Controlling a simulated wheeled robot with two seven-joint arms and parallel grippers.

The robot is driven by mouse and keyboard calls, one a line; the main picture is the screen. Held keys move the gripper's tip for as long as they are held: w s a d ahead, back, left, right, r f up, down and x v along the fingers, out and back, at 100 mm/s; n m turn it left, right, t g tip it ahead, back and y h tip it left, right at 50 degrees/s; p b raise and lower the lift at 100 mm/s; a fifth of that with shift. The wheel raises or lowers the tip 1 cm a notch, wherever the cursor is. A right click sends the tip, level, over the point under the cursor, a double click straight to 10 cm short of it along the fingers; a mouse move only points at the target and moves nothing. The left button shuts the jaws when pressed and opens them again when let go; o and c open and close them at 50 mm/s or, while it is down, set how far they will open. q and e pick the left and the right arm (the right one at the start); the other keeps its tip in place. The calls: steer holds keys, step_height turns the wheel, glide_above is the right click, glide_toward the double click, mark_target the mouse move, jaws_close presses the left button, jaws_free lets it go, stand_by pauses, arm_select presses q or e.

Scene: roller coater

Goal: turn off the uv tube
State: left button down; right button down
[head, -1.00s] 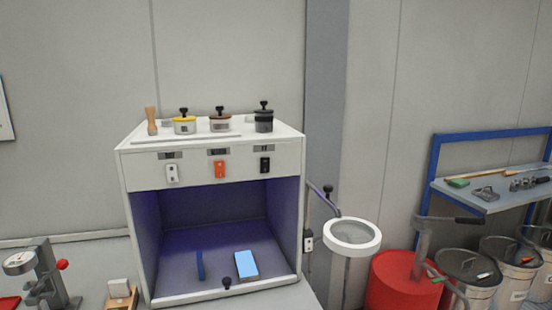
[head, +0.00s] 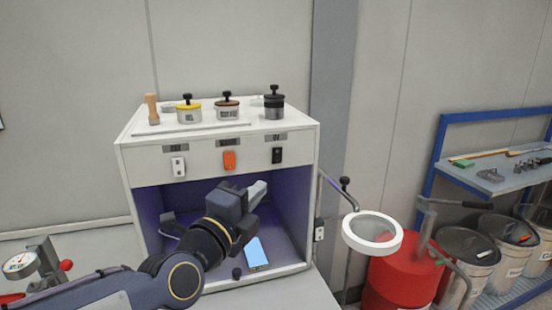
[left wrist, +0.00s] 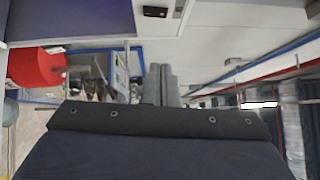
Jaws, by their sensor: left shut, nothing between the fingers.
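A white light cabinet (head: 140,160) stands on the bench with a violet-lit open interior; no tube itself can be made out. Its front panel has a white rocker switch (head: 178,167), an orange one (head: 229,160) and a black one (head: 277,155), the last under a small label that seems to read UV. The black switch also shows at the top of the left wrist view (left wrist: 155,11). My left gripper (head: 262,187) is shut and empty, in front of the cabinet opening, below and slightly left of the black switch, apart from it. My right gripper is not in view.
Several lidded pots, such as the dark one (head: 274,104), and a wooden-handled tool (head: 152,109) stand on the cabinet. A light blue block (head: 257,252) lies inside. A ring-shaped magnifier lamp (head: 372,233) stands right of the cabinet, with a red drum (head: 400,284) beyond.

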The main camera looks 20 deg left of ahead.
arm_select(q)
steer(key=shift+w, duration=0.1)
glide_toward(286, 149)
steer(key=w+d, duration=0.1)
steer(key=d, duration=0.2)
steer(key=shift+w+a+r, duration=0.1)
steer(key=shift+w+a, duration=0.45)
steer(key=shift+w, duration=0.25)
steer(key=shift+w+a+r, duration=0.1)
steer(key=shift+w+a, duration=0.45)
steer(key=shift+w, duration=0.3)
